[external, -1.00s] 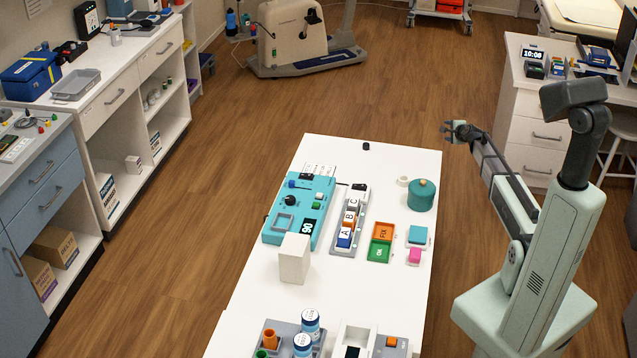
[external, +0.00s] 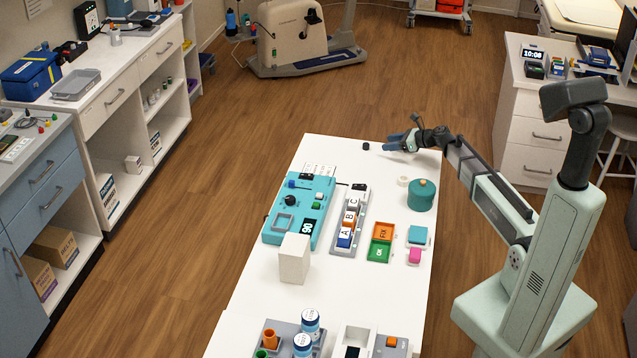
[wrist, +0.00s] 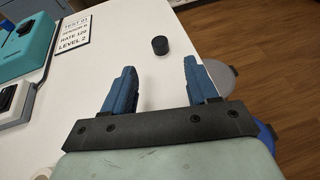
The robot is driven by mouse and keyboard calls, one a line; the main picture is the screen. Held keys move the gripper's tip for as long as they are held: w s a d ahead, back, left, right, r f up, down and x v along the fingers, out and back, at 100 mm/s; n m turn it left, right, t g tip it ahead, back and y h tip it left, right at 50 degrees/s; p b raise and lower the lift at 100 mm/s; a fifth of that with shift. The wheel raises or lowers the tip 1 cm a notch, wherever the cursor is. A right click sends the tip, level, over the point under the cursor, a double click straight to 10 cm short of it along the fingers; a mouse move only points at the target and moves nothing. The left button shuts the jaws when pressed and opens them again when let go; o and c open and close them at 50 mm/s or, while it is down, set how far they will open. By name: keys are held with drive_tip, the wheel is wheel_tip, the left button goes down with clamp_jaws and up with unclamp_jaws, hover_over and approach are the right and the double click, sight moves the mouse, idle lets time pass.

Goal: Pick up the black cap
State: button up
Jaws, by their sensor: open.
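The black cap (external: 366,146) is a small dark cylinder standing on the white table (external: 345,295) near its far edge. In the wrist view the black cap (wrist: 160,45) lies ahead of my fingers, near the table's edge and a little right of the middle line between them. My gripper (external: 390,143) is just to the right of the cap in the external view, over the far right part of the table. In the wrist view my gripper (wrist: 155,75) has its two blue fingers spread wide with nothing between them. The cap is apart from both fingers.
A teal console (external: 298,208) and a printed card (wrist: 72,36) are left of the cap. A round teal container (external: 421,196) and a white ring (external: 403,181) stand nearer along the table's right side. The table around the cap is clear; floor lies beyond its edge.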

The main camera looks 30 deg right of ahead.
sight(368, 144)
drive_tip(key=x, duration=0.4)
drive_tip(key=shift+d, duration=0.1)
drive_tip(key=shift+x, duration=2.65)
drive_tip(key=shift+r, duration=0.15)
clamp_jaws()
drive_tip(key=shift+r, duration=0.15)
